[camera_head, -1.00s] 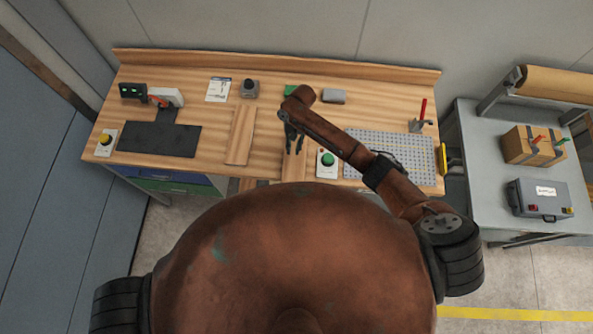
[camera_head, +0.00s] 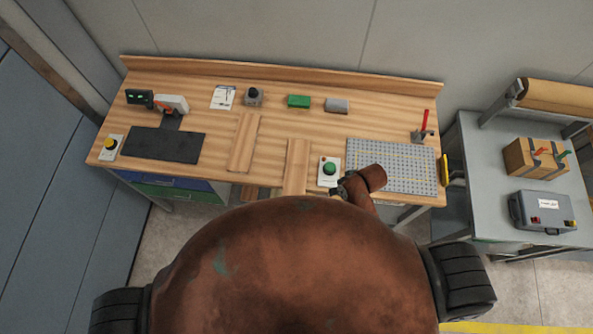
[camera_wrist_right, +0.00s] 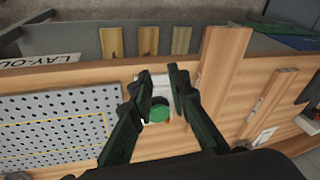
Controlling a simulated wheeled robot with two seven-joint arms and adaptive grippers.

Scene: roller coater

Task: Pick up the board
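Two plain wooden boards lie flat on the workbench. One board (camera_head: 297,165) lies at the front middle, left of a green push button (camera_head: 330,169); in the right wrist view its end (camera_wrist_right: 228,50) juts past the bench's front edge. The other board (camera_head: 244,142) lies farther left and back, and also shows in the wrist view (camera_wrist_right: 268,103). My right gripper (camera_wrist_right: 160,73) is open and empty, its fingers framing the green button, beside the front board and apart from it. In the head view its fingers are mostly hidden by my arm. My left gripper is out of view.
A perforated metal plate (camera_head: 400,166) covers the bench's right side. A black mat (camera_head: 165,144) and a yellow button (camera_head: 109,145) are at the left. Green (camera_head: 298,101) and grey (camera_head: 337,105) blocks stand behind. A side table (camera_head: 480,160) is at the right.

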